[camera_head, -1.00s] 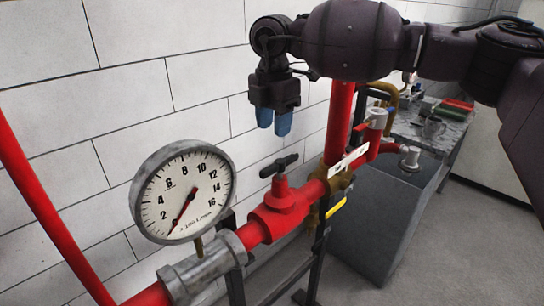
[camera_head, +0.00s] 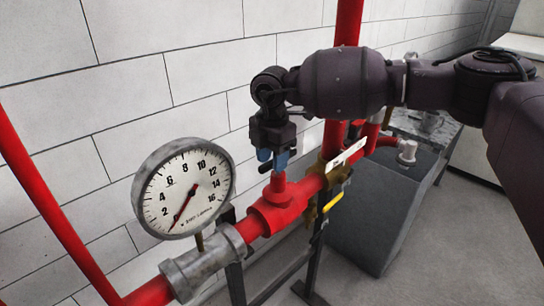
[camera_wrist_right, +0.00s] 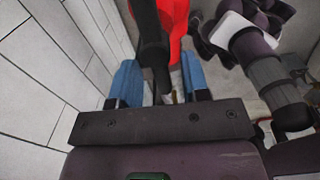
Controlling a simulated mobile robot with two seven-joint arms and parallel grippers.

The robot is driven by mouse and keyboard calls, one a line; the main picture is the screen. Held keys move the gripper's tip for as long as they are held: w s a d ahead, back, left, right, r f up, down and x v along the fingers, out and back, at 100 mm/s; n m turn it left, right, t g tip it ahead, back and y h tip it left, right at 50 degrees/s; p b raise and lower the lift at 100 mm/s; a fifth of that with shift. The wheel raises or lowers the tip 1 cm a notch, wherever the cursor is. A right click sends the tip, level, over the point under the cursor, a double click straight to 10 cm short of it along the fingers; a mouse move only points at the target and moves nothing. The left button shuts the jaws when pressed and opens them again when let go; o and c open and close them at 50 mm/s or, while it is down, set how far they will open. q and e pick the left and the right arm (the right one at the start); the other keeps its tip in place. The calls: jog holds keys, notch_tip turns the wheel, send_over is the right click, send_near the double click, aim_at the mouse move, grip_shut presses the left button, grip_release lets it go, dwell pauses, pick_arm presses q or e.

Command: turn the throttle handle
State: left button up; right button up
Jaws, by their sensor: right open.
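The throttle handle (camera_head: 265,167) is a small black bar on top of the red valve (camera_head: 280,205), which sits on the red pipe. My right gripper (camera_head: 272,159) points down over the handle, its blue fingertips at the handle's height. In the right wrist view the black handle (camera_wrist_right: 152,45) lies between the two blue fingers (camera_wrist_right: 161,82), with room on both sides. The right gripper is open; I cannot tell whether a finger touches the handle. The gripper hides much of the handle in the head view. My left gripper is not in view.
A round pressure gauge (camera_head: 185,188) stands on the pipe to the left. A yellow-handled part (camera_head: 333,203) and a vertical red pipe (camera_head: 347,25) are close on the right. A white tile wall (camera_head: 190,80) runs behind. A grey block (camera_head: 375,215) stands at right.

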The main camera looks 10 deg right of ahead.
grip_shut()
jog(key=shift+s+d+f+n+b, duration=0.1)
jog(key=shift+s+n+b, duration=0.05)
jog(key=shift+n+b, duration=0.6)
jog(key=shift+s+d+n+b, duration=0.1)
jog(key=shift+n+b, duration=0.3)
jog(key=shift+n, duration=0.35)
jog(key=n, duration=0.2)
jog(key=n+b, duration=0.1)
jog(key=n, duration=0.1)
jog(key=shift+s+d, duration=0.2)
jog(key=shift+d, duration=0.15)
jog(key=shift+d+n, duration=0.1)
jog(key=shift+n, duration=0.7)
jog(key=shift+b, duration=0.3)
